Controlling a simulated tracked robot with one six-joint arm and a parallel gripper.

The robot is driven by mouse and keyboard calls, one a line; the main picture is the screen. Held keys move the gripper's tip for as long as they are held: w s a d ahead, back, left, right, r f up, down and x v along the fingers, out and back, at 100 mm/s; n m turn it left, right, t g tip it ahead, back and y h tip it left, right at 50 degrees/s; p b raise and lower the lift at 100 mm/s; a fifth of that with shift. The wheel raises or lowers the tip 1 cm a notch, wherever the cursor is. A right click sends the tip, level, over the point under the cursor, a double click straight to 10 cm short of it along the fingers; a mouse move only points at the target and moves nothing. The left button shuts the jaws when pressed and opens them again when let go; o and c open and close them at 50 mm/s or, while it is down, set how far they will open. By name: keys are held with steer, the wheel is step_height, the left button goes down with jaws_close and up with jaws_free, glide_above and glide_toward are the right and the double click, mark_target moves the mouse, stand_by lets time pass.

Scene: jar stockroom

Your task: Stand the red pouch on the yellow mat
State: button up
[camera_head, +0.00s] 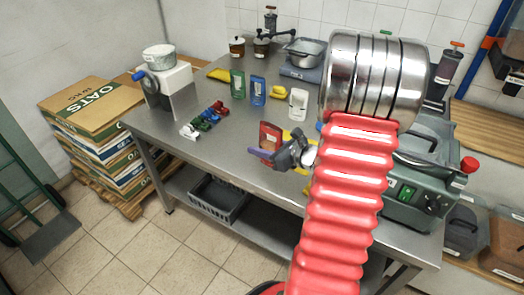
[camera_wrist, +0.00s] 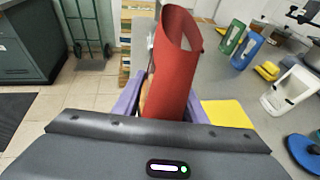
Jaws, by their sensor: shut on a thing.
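The red pouch (camera_head: 269,135) is upright between the purple fingers of my gripper (camera_head: 266,153), on the near side of the steel table. In the wrist view the red pouch (camera_wrist: 177,62) stands tall, its open top edge upward, and the fingers (camera_wrist: 161,102) close on its lower part. The yellow mat (camera_wrist: 228,113) lies to the right of the pouch in the wrist view. In the head view only parts of the yellow mat (camera_head: 297,138) show behind my gripper. The pouch's base is hidden, so I cannot tell whether it touches anything.
A green pouch (camera_head: 238,84), a blue pouch (camera_head: 258,91) and a white holder (camera_head: 298,104) stand farther back. Small coloured items (camera_head: 205,120) lie to the left. A blue disc (camera_wrist: 305,150) is at right in the wrist view. A green machine (camera_head: 420,185) stands right of my arm.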

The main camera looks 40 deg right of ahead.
steer(key=shift+w+a, duration=0.1)
stand_by(0.5)
steer(key=w+a+f+n+y, duration=0.1)
steer(key=w+a+f, duration=0.1)
steer(key=a, duration=0.7)
steer(key=w+a+f+n+g+y, duration=0.1)
steer(key=a+f, duration=0.3)
steer(key=a, duration=0.6)
steer(key=w+a+f+n+y, duration=0.2)
steer(key=w+a+f, duration=0.1)
steer(key=a, duration=0.7)
steer(key=shift+a+f+g+y, duration=0.3)
steer(key=shift+f+y, duration=0.1)
steer(key=shift+f, duration=0.1)
steer(key=shift+w, duration=0.1)
